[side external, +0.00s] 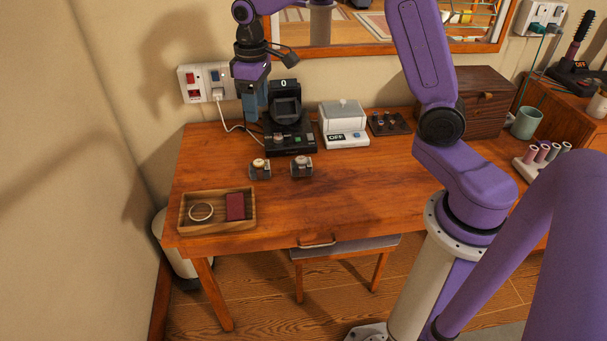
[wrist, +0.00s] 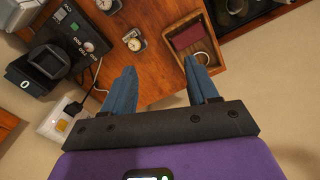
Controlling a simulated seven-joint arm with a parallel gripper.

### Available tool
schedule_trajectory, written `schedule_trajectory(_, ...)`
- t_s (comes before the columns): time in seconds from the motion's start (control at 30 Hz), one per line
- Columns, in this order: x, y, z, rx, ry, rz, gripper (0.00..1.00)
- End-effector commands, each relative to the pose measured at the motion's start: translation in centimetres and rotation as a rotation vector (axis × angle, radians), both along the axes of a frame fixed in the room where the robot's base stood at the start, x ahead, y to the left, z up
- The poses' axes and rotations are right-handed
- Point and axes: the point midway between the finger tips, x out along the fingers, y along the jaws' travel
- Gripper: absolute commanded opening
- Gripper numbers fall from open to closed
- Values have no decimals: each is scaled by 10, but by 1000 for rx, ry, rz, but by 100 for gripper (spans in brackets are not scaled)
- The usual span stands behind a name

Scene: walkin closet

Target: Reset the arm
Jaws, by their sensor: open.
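My gripper (side external: 252,108) hangs pointing down over the back left of the wooden desk (side external: 250,212), close to the wall. In the side view it is just left of a black device (side external: 290,138) with a display reading 0; I cannot tell whether they touch. In the wrist view my gripper's two blue fingers (wrist: 162,75) stand apart with nothing between them, beyond which the desk's edge and top show. The black device also appears at the left of the wrist view (wrist: 58,45).
A wall outlet (side external: 205,84) with a plugged cable is behind my gripper. Two watches on stands (side external: 260,170) (side external: 302,167) and a wooden tray (side external: 218,230) with a bracelet and red item are in front. A white box on a base (side external: 343,120) stands right.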

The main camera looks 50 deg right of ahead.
Motion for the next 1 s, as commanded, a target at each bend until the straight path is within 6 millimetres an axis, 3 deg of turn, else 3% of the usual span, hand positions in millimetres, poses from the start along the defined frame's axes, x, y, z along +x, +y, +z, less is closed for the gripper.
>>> schedule_trajectory(0.2, -76, 39, 14, 3, -6, 164, 59)
schedule_trajectory(0.4, -150, 55, 20, 6, -8, 311, 59)
schedule_trajectory(0.57, -209, 54, 19, 9, -10, 427, 59)
schedule_trajectory(0.8, -285, 36, 12, 13, -12, 591, 59)
schedule_trajectory(1.0, -316, 21, 5, 15, -12, 667, 59)
